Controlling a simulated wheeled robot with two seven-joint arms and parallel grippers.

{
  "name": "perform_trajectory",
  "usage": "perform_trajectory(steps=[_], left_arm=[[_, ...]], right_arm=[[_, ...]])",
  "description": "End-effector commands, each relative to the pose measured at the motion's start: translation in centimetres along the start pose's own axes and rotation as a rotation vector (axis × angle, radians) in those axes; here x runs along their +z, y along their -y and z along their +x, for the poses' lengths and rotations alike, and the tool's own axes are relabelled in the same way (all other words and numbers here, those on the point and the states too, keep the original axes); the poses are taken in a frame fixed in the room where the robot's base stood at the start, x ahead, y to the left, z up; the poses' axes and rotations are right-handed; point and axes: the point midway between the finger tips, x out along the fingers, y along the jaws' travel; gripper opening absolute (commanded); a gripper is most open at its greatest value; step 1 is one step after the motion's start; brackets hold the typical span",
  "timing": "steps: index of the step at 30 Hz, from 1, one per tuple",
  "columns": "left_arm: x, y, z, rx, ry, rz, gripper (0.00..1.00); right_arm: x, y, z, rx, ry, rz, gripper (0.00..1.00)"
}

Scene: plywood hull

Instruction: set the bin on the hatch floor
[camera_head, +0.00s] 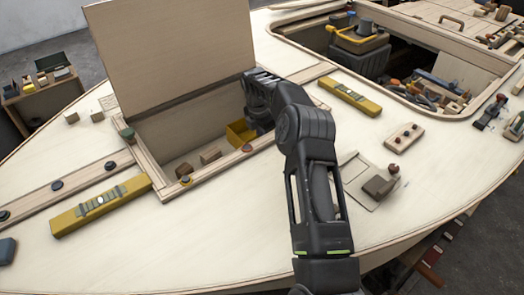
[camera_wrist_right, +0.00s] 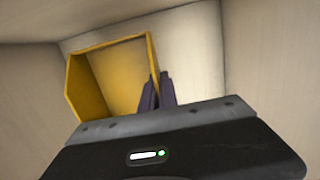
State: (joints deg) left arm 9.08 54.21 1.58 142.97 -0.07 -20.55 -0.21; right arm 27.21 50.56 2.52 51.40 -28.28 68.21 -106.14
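The yellow bin (camera_head: 237,133) is inside the open hatch, near its right end; it also shows in the right wrist view (camera_wrist_right: 90,90), with its open side toward the camera. My right arm reaches down into the hatch. My right gripper (camera_wrist_right: 159,90) has its dark fingers close together on the bin's right wall, with the rim running between them. The arm and hatch edge hide part of the bin in the head view. I cannot tell whether the bin touches the hatch floor (camera_head: 190,174). My left gripper is not in view.
The hatch lid (camera_head: 172,52) stands open behind the opening. Two small wooden blocks (camera_head: 210,155) lie on the hatch floor left of the bin. Yellow levels (camera_head: 100,206) and (camera_head: 349,98) lie on the deck. A larger opening at the upper right holds tools.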

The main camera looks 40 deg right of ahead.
Motion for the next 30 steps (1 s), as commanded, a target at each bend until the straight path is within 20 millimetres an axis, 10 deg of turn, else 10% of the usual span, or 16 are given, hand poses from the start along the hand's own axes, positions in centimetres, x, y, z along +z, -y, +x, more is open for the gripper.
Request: perform_trajectory(steps=[12, 25, 30], left_arm=[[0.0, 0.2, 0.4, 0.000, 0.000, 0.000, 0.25], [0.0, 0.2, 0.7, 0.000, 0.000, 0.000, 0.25], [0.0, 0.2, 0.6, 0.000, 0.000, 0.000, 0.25]], right_arm=[[-0.6, 0.0, 4.7, -0.001, 0.000, -0.001, 0.00], [-0.7, 0.0, 5.3, 0.000, 0.000, 0.000, 0.00], [-0.6, 0.0, 5.2, 0.000, 0.000, 0.000, 0.16]])
